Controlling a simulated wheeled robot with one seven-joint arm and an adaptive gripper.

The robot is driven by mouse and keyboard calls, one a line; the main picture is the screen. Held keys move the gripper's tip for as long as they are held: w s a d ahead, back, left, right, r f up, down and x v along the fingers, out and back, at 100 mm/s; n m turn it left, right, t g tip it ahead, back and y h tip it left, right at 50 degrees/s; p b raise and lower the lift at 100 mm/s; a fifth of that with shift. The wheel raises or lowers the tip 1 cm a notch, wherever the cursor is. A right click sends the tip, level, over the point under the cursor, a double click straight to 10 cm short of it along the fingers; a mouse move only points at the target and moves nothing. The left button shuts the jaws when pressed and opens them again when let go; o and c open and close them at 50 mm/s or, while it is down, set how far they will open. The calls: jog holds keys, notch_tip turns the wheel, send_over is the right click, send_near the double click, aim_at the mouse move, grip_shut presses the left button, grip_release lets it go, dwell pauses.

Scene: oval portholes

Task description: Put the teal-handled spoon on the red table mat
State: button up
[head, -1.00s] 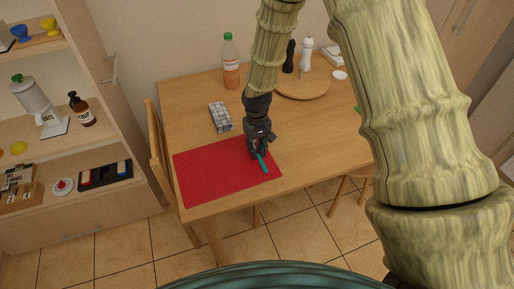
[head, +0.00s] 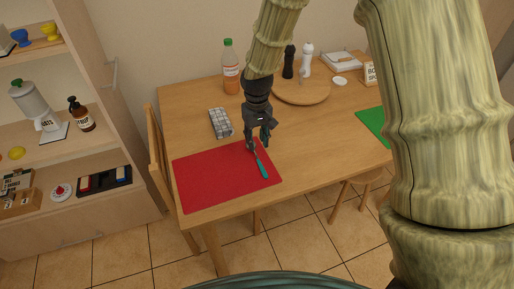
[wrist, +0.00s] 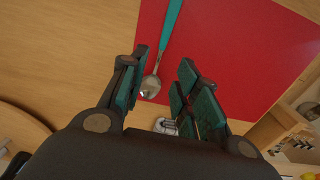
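The teal-handled spoon (head: 262,167) lies on the red table mat (head: 215,180), close to the mat's right edge. In the wrist view the teal handle (wrist: 171,20) runs over the red mat (wrist: 235,50), and the silver bowl shows between my fingers near the mat's edge. My gripper (head: 260,145) is just above the bowl end of the spoon. Its fingers (wrist: 163,62) are spread apart with a gap on both sides of the spoon, so it is open and empty.
A bottle (head: 230,68), a round wooden board (head: 302,90) and two mills stand at the back. A green mat (head: 372,125) is at the right. A chair (head: 157,160) stands at the table's left side.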

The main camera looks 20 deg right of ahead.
jog(key=shift+r, duration=2.4)
